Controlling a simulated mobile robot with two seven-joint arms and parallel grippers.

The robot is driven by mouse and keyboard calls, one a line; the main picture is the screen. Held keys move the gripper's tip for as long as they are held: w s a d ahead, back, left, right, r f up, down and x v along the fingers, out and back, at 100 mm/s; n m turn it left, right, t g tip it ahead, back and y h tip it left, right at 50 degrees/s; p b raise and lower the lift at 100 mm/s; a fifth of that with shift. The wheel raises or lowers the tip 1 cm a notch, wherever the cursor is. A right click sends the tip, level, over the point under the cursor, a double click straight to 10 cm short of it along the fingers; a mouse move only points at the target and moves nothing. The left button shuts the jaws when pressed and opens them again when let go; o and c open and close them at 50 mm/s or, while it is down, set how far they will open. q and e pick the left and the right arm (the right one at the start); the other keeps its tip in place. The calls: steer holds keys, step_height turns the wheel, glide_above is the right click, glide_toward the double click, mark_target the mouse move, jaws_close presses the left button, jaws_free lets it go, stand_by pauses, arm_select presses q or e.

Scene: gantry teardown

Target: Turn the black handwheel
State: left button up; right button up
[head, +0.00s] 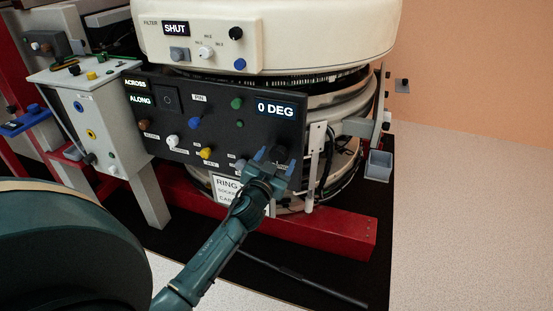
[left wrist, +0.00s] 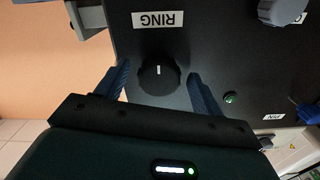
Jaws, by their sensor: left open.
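The black handwheel (left wrist: 158,80) is a round black knob with a white pointer line, on the dark panel beside a RING label (left wrist: 166,20). In the head view the handwheel (head: 281,152) is a dark shape at the panel's lower right, partly hidden by my gripper. My left gripper (head: 274,161) is open at the panel. In the left wrist view its blue fingers stand on either side of the handwheel, with a visible gap on each side. Whether the fingertips reach past its front face I cannot tell. My right gripper is not in view.
The dark panel (head: 180,120) carries several coloured knobs and a display (head: 275,108) reading 0 DEG. A grey knob (left wrist: 282,10) and a green button (left wrist: 230,98) are near the handwheel. A red beam (head: 330,235) runs below. A small grey bin (head: 379,166) hangs at right.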

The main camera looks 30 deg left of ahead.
arm_select(q)
steer(key=shift+c, duration=0.5)
steer(key=c, duration=0.9)
steer(key=shift+m, duration=0.4)
steer(key=m+p, duration=0.1)
steer(key=m, duration=0.4)
steer(key=shift+a+r, duration=0.15)
steer(key=m, duration=0.6)
steer(key=shift+r, duration=0.1)
